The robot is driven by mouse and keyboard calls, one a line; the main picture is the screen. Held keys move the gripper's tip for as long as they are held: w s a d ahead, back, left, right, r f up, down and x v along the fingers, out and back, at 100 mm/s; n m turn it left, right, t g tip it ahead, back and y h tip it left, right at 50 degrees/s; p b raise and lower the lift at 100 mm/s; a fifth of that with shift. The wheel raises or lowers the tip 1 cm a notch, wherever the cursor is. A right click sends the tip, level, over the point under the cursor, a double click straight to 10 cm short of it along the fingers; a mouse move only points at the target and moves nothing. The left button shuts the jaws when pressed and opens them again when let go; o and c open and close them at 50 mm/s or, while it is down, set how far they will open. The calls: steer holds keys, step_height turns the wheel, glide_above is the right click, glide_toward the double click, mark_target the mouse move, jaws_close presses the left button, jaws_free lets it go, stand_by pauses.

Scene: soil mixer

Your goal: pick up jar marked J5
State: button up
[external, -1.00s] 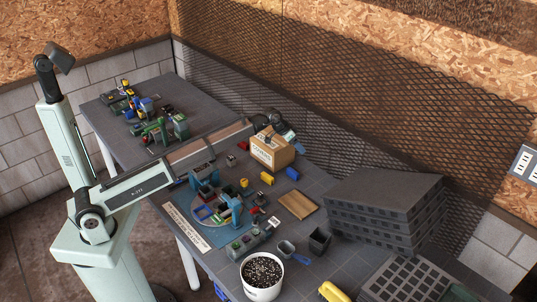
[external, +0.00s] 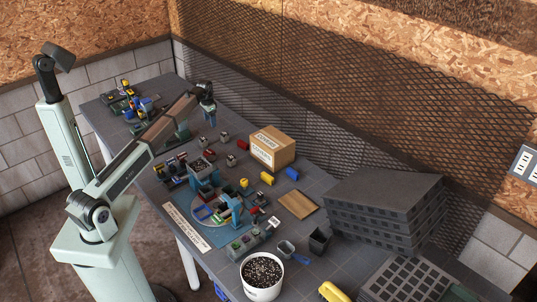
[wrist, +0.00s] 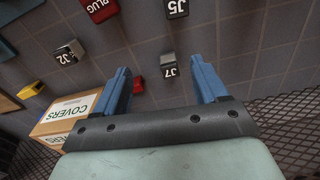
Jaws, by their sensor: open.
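The jar marked J5 (wrist: 176,8) is a small dark-and-light block with a white J5 label, partly cut off at the top of the wrist view. In the external view it appears to be the small jar (external: 203,141) left of the COVERS box; its label is too small to read there. My gripper (external: 208,98) is above the back of the table, beyond the jars. In the wrist view its two blue fingers (wrist: 160,66) are spread wide and hold nothing. The jar marked J7 (wrist: 168,66) shows between the fingertips, on the table below. J5 lies beyond them.
A jar marked J2 (wrist: 68,52), a red PLUG block (wrist: 100,8) and a smaller red piece (wrist: 138,85) lie nearby. The COVERS box (external: 272,147) stands right of the jars. Mesh (external: 370,110) runs behind the table. Bare tabletop separates the jars.

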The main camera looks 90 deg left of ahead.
mark_target(202, 138)
steer(key=s+f, duration=0.1)
steer(key=f, duration=0.2)
steer(key=s+f, duration=0.2)
steer(key=f, duration=0.1)
steer(key=s+f, duration=0.1)
steer(key=f, duration=0.2)
steer(key=shift+s+a, duration=0.35)
steer(key=shift+s, duration=0.05)
steer(key=shift+s+d+f, duration=0.15)
steer(key=shift+f, duration=1.1)
steer(key=shift+s+d+f, duration=0.1)
steer(key=shift+s+f, duration=0.05)
steer(key=shift+f, duration=1.1)
steer(key=c, duration=1.1)
steer(key=shift+r, duration=0.15)
